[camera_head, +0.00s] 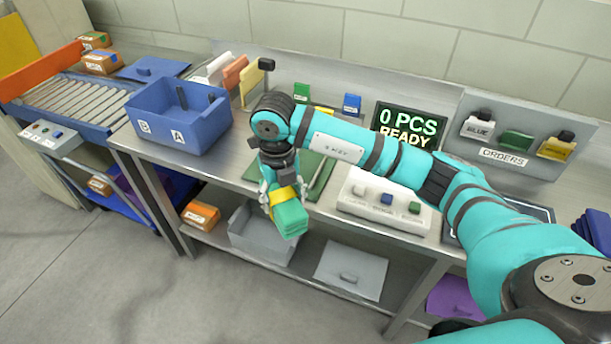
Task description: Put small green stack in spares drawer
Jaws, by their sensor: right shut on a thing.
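A small green stack (290,219) with a yellow band (283,196) around it hangs tilted in front of the table's edge. My right gripper (282,189) points down and is shut on it near the band. Below it, a grey open-topped drawer or bin (248,249) sits at the lower shelf. I see no label on it, so I cannot tell if it is the spares drawer. The stack hides part of its opening. My left gripper is not in view.
A blue bin (183,145) marked B and A stands on the table (225,172) at left. A white button box (385,208) is right of my gripper. An orange box (201,215) and a grey handled panel (351,271) flank the grey bin below.

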